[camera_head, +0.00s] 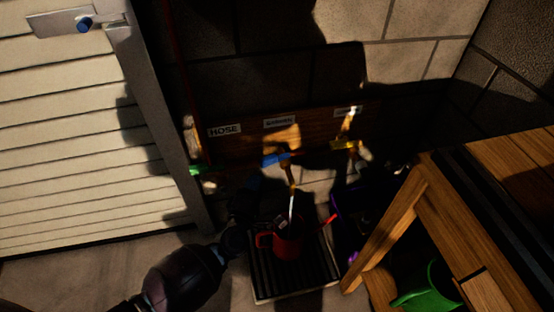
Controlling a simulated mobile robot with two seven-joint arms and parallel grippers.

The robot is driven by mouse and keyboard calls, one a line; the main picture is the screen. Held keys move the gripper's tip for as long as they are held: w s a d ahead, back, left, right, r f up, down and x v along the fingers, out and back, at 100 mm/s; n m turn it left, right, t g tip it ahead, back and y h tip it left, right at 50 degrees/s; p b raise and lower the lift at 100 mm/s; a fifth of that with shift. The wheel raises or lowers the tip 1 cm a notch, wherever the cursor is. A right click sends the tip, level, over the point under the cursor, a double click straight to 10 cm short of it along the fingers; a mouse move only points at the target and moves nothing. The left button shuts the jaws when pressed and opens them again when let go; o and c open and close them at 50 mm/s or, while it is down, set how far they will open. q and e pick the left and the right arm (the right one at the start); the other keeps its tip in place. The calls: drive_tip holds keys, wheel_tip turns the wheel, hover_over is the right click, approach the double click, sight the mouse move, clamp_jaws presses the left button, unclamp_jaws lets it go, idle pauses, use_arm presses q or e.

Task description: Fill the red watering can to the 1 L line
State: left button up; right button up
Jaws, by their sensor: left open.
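The red watering can (287,245) stands upright on a black ribbed tray (270,290) below the middle tap (288,172). Its handle is on the left and its spout points right. The middle tap has a blue lever (273,159). A thin pale stream of water (291,207) runs from this tap into the can's top. The water level and the 1 L line cannot be made out. My left gripper (254,182) is open, dark and in shadow, just left of and below the blue lever; contact cannot be told. My right gripper is not in view.
A green-handled tap (197,169) by the HOSE label (224,130) is at left; a yellow-handled tap (344,145) is at right. A wooden bench (400,215) closes off the right side, with a green can (425,291) on its lower shelf. A dark crate (345,232) stands beside the tray.

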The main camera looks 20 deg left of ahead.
sight(266, 165)
use_arm(q)
drive_tip(key=w+b, duration=0.1)
drive_tip(key=w, duration=0.3)
drive_tip(key=w+b, duration=0.1)
drive_tip(key=w, duration=0.4)
drive_tip(key=shift+w+a+f, duration=0.15)
drive_tip(key=shift+a+f, duration=0.05)
drive_tip(key=shift+w+r, duration=0.15)
drive_tip(key=shift+w, duration=0.6)
drive_tip(key=shift+r, duration=0.1)
clamp_jaws()
